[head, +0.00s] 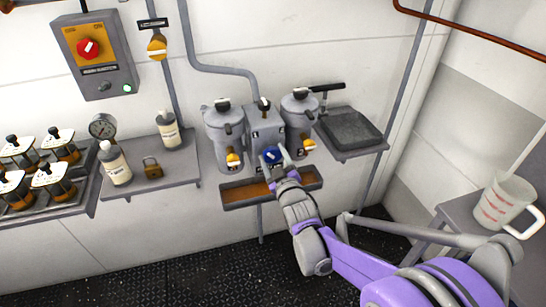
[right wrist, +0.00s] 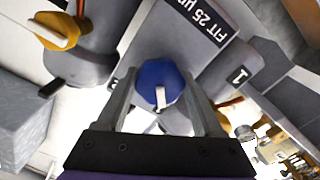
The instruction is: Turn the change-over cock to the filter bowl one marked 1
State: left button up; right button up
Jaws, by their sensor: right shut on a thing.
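The change-over cock's blue knob (head: 272,156) is low on the front of the grey block (head: 265,125) between two grey filter bowls, left (head: 224,130) and right (head: 299,108). My right gripper (head: 276,163) is shut on the knob. In the right wrist view, its two fingers (right wrist: 160,80) lie either side of the knob (right wrist: 158,75), whose white pointer points down the picture, towards the gripper's palm. A black plate marked 1 (right wrist: 238,76) shows right of the knob there; a longer label (right wrist: 202,22) is above. My left gripper is out of view.
An orange-bottomed drip tray (head: 238,194) is below the block. Each bowl has a yellow-handled tap (head: 234,159). A grey tray (head: 350,128) is to the right. A shelf (head: 180,172) with bottles, gauge and padlock is left. A measuring jug (head: 503,202) stands far right.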

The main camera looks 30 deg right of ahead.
jog(key=shift+n, duration=0.4)
jog(key=o, duration=1.4)
jog(key=p+v, duration=0.1)
jog(key=v, duration=1)
jog(key=shift+d, duration=0.1)
jog(key=shift+f, duration=0.1)
